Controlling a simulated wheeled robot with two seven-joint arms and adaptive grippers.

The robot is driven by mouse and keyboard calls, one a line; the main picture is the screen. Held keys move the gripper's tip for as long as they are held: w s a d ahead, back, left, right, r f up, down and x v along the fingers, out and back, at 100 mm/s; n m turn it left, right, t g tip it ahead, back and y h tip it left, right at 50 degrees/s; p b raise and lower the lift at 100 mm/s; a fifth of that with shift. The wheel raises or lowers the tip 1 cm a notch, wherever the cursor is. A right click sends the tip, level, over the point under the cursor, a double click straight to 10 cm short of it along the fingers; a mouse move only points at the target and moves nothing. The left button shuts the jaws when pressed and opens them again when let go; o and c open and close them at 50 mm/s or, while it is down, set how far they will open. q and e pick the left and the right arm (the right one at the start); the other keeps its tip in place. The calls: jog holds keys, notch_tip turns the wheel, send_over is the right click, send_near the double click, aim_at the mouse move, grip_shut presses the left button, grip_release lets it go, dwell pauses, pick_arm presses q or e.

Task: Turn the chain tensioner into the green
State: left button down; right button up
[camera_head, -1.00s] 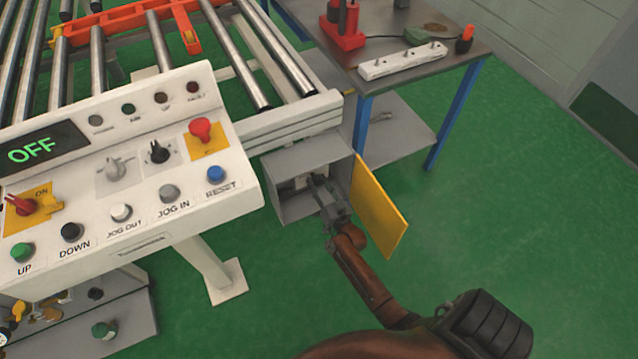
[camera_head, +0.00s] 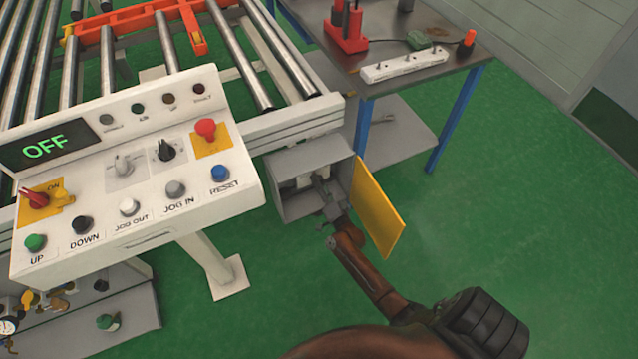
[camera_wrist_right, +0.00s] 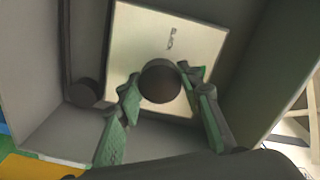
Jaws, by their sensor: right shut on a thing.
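The chain tensioner shows in the right wrist view as a dark round knob (camera_wrist_right: 160,82) in front of a pale plate (camera_wrist_right: 172,38) inside a grey box. My right gripper (camera_wrist_right: 159,76) has its green-padded fingers on either side of the knob and is shut on it. In the head view my right gripper (camera_head: 322,188) reaches into the open grey box (camera_head: 290,203) under the end of the roller conveyor. The gripper and arm hide the knob there. My left gripper is not in view.
The box's yellow door (camera_head: 377,210) stands open just right of my right arm. The control panel (camera_head: 130,195) reads OFF and stands to the left. A workbench (camera_head: 400,85) with a power strip (camera_head: 404,65) is behind. Green floor is clear on the right.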

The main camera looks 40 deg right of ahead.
jog(key=shift+m, duration=0.3)
jog(key=o, duration=1.2)
jog(key=shift+c, duration=0.2)
jog(key=v, duration=1.2)
jog(key=shift+a, duration=0.1)
